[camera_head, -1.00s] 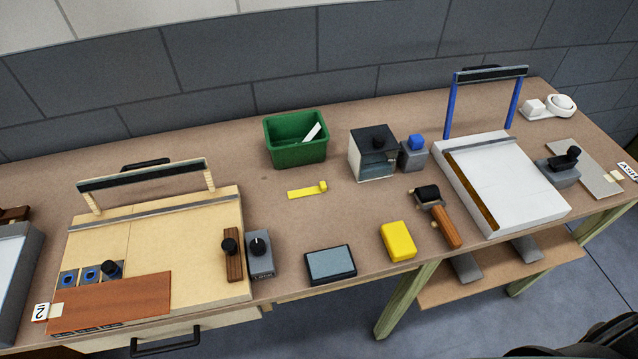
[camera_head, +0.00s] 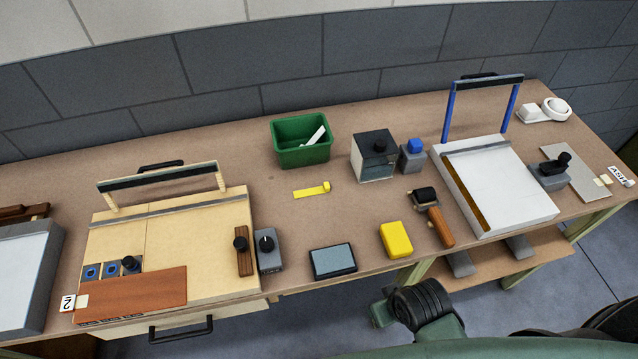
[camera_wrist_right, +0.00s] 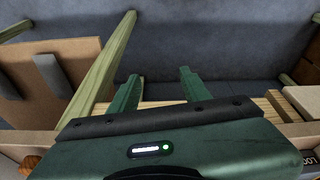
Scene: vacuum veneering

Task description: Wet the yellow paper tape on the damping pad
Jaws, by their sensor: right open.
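The yellow paper tape (camera_head: 311,190) lies flat on the bench in the head view, a short strip with a small raised block at its right end. The damping pad (camera_head: 333,261), a grey-blue rectangle in a dark frame, lies near the bench's front edge, in front of the tape. Nothing touches either one. My right gripper (camera_wrist_right: 160,74) is open and empty in the right wrist view, its two green fingers apart against the floor and a bench leg. Part of my right arm shows below the bench's front edge in the head view. My left gripper is out of view.
A yellow block (camera_head: 396,239) and a wooden-handled roller (camera_head: 432,217) lie right of the pad. A grey knob box (camera_head: 268,252) stands left of it. A green bin (camera_head: 302,141) and a dark-topped box (camera_head: 374,157) stand behind. The bench between tape and pad is clear.

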